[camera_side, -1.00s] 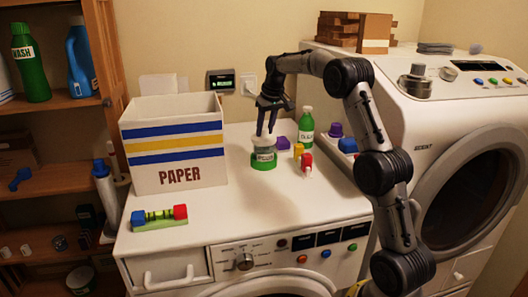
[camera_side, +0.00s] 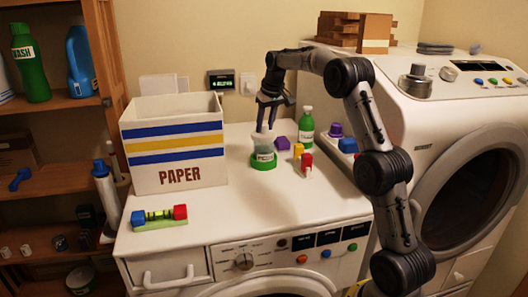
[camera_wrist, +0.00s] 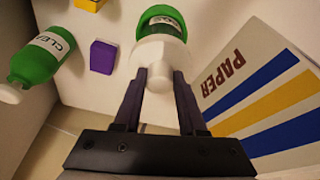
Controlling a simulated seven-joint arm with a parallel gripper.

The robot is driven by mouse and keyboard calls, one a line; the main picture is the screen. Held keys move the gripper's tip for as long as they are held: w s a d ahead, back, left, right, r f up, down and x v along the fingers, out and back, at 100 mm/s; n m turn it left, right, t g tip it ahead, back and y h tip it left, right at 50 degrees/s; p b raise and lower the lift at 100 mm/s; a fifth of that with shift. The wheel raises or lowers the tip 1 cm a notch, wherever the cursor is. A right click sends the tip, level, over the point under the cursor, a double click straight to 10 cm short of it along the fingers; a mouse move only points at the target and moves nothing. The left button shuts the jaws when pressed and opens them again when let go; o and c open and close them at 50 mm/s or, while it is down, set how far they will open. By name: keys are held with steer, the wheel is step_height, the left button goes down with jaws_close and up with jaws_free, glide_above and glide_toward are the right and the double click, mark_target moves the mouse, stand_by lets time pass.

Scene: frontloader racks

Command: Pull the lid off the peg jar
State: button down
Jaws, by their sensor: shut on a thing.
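The peg jar (camera_side: 263,160) stands upright on the white washer top, to the right of the paper box; it has a green base and a pale label. Its white lid (camera_wrist: 158,53) fills the space just beyond my fingers in the wrist view, with the jar's green part (camera_wrist: 162,13) beyond it. My gripper (camera_side: 264,128) points down over the jar. Its fingers (camera_wrist: 158,82) are shut on the lid's narrow knob. I cannot tell whether a small gap separates lid and jar. The jar's contents are not clear.
The PAPER box (camera_side: 172,150) is close on the left. A purple block (camera_side: 282,143), yellow block (camera_side: 298,150), red piece (camera_side: 306,160) and green bottle (camera_side: 307,125) stand close on the right.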

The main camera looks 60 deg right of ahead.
mark_target(265, 125)
steer(key=shift+r, duration=2.05)
